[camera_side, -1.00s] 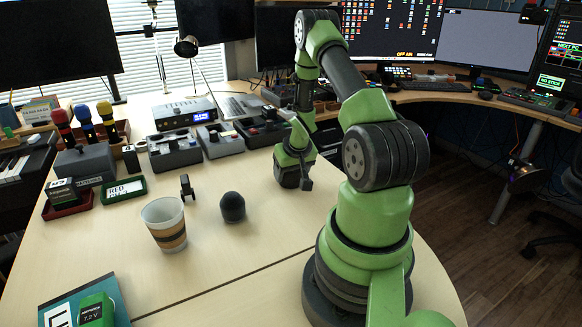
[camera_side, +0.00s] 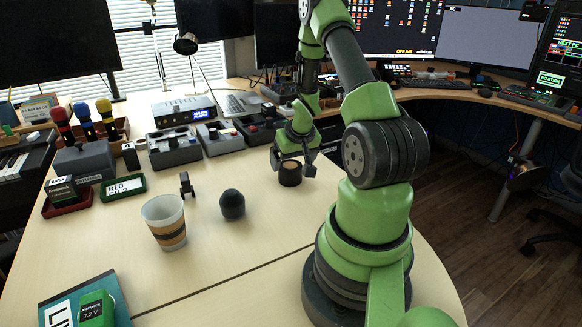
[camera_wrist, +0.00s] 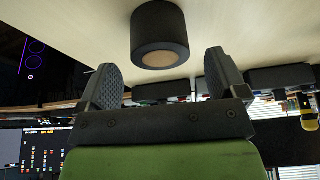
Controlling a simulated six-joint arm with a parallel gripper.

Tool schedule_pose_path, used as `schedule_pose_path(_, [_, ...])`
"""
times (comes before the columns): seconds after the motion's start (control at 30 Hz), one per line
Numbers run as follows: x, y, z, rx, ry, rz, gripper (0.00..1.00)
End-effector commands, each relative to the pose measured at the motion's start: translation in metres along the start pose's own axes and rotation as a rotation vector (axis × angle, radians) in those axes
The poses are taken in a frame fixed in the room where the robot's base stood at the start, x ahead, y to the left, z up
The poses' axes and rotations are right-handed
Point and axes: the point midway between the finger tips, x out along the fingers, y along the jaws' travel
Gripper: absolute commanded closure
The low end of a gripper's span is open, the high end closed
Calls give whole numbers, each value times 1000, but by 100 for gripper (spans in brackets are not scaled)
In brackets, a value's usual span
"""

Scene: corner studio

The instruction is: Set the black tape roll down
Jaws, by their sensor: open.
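The black tape roll (camera_side: 290,176) rests on the wooden desk in the side view, with its tan core facing up. In the wrist view the roll (camera_wrist: 160,27) lies just past the fingertips, between their lines and apart from both. My gripper (camera_side: 292,161) is open above and around the back of the roll. Its two dark ridged fingers stand wide apart with nothing between them in the wrist view (camera_wrist: 160,75).
A dark foam ball (camera_side: 232,205), a small black stand (camera_side: 187,185) and a paper cup (camera_side: 165,222) stand left of the roll. Grey bins (camera_side: 174,150) line the back. A green tray (camera_side: 124,188) lies further left. The desk in front of the roll is clear.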

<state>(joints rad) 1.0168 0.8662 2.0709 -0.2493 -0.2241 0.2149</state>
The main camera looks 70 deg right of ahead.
Motion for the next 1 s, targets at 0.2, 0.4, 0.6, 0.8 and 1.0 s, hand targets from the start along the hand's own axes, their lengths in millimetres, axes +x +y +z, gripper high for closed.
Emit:
schedule_pose_path(0.2, [-28,0,0,1,2,0,9])
schedule_pose_path(0.4, [-53,-14,-9,-23,19,3,9])
schedule_pose_path(0.6, [-133,-76,-22,-102,84,-28,9])
schedule_pose_path(0.8, [-226,-139,13,-181,126,-165,9])
schedule_pose_path(1.0, [-299,-169,81,-276,110,-382,9])
